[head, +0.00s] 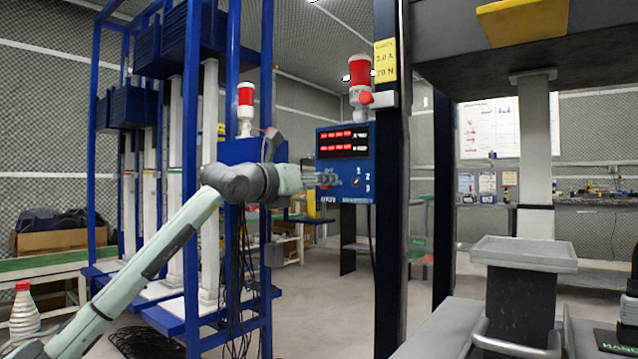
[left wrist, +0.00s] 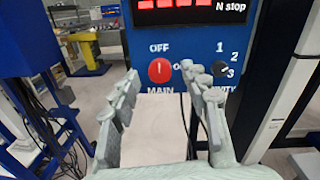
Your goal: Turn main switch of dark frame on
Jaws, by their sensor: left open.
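The blue control box (head: 343,139) is mounted at the dark frame's post (head: 392,220). In the left wrist view its panel (left wrist: 200,48) carries a red round main switch (left wrist: 159,70), with OFF above, MAIN below and a partly hidden mark to the right. The line on the knob looks upright, toward OFF. My left gripper (head: 328,180) is at the panel's lower left and hides the switch in the head view. Its fingers (left wrist: 160,76) are open, one on each side of the switch in the picture; contact cannot be told. My right gripper is not in view.
A black selector knob (left wrist: 219,69) marked 1, 2, 3 sits right of the main switch, close to the right finger. A red display (head: 342,142) is above. A blue frame (head: 193,180) with hanging cables stands left. A grey-topped stand (head: 524,253) is at right.

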